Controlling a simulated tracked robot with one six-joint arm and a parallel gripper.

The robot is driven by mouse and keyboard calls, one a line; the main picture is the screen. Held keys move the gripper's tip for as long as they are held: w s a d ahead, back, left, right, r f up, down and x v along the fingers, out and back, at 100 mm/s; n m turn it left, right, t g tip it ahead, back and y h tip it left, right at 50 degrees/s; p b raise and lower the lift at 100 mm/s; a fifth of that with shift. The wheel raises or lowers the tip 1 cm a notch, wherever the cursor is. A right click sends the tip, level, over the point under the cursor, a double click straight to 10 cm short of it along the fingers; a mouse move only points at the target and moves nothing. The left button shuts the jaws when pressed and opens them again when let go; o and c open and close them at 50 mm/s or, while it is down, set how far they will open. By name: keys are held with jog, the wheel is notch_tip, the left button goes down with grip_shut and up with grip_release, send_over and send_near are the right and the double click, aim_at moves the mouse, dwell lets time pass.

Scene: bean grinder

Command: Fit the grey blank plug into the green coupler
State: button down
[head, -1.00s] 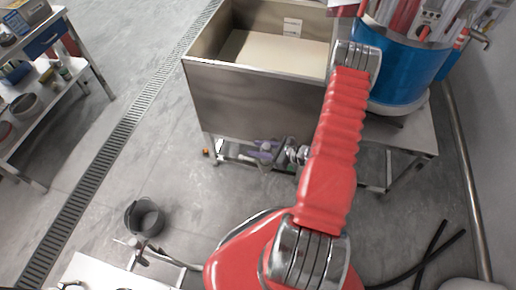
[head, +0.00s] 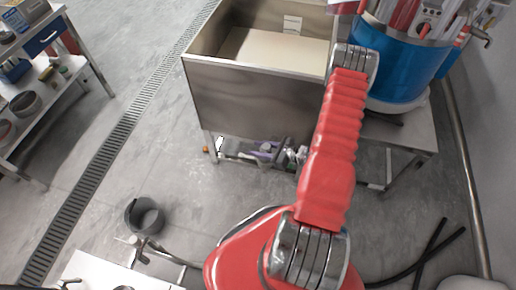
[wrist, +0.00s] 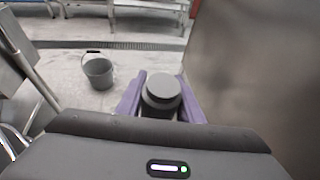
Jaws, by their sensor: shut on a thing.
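My gripper (wrist: 162,82) has purple fingers closed on both sides of a grey round plug (wrist: 164,88). The plug is a stepped cylinder with a flat, paler top. In the head view my gripper (head: 268,148) shows small and partly hidden beyond my red arm, low beside the steel sink; the plug cannot be made out there. I cannot pick out the green coupler in either view.
A steel sink (head: 240,98) stands close by and fills the right of the wrist view (wrist: 255,70). A grey bucket (head: 144,216) is on the floor. A blue drum (head: 405,62) stands right; shelves (head: 40,105) stand left. Open floor lies between.

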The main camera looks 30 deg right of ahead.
jog(key=shift+f, duration=0.65)
jog(key=c, duration=1.2)
grip_release()
jog(key=shift+o, duration=0.2)
jog(key=v, duration=1.4)
jog(key=shift+a+f, duration=0.1)
